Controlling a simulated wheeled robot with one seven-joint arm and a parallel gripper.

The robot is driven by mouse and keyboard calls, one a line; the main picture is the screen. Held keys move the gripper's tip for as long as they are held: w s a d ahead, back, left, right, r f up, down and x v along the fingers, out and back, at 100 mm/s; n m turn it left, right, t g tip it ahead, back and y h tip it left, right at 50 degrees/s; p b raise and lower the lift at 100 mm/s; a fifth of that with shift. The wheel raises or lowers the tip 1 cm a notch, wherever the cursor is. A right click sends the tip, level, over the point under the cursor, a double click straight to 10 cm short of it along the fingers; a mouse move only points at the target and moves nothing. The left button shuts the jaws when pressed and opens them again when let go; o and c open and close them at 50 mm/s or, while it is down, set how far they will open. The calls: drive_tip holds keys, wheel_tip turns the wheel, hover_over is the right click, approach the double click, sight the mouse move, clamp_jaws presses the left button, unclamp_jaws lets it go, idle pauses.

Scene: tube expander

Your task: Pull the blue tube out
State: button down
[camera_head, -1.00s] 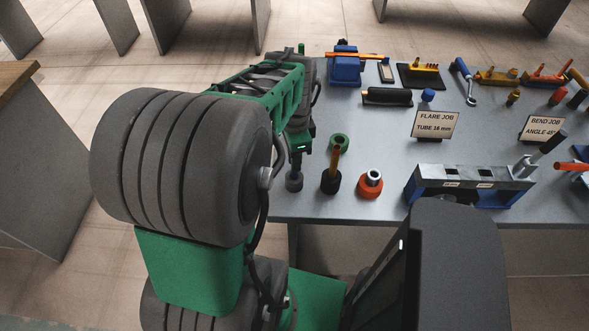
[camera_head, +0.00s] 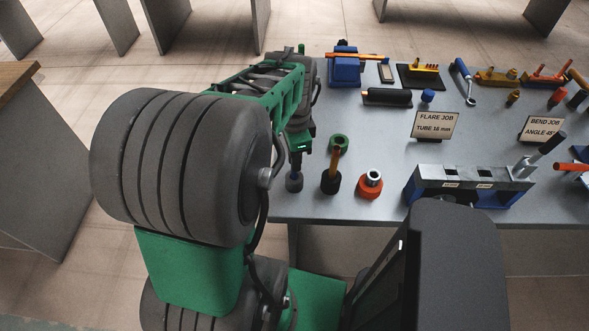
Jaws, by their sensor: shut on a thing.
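My gripper (camera_head: 296,160) points down at the left end of the grey workbench, its fingers small, dark and partly hidden by my arm. It is shut on the blue tube (camera_head: 295,174), of which only a short dark bluish stretch shows below the fingers. The tube stands over a dark grey round holder (camera_head: 294,184) near the bench's front left corner. I cannot tell how deep the tube sits in the holder.
Close to the right stand a black holder with a copper-coloured tube (camera_head: 333,162), an orange-red holder with a steel tube (camera_head: 370,183) and a green ring (camera_head: 339,143). A blue and grey fixture (camera_head: 468,182) and a flare job sign (camera_head: 435,127) are farther right.

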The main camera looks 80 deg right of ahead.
drive_tip(key=shift+r+p, duration=0.3)
drive_tip(key=shift+r, duration=0.2)
drive_tip(key=shift+r+p, duration=4.1)
drive_tip(key=shift+r, duration=1.35)
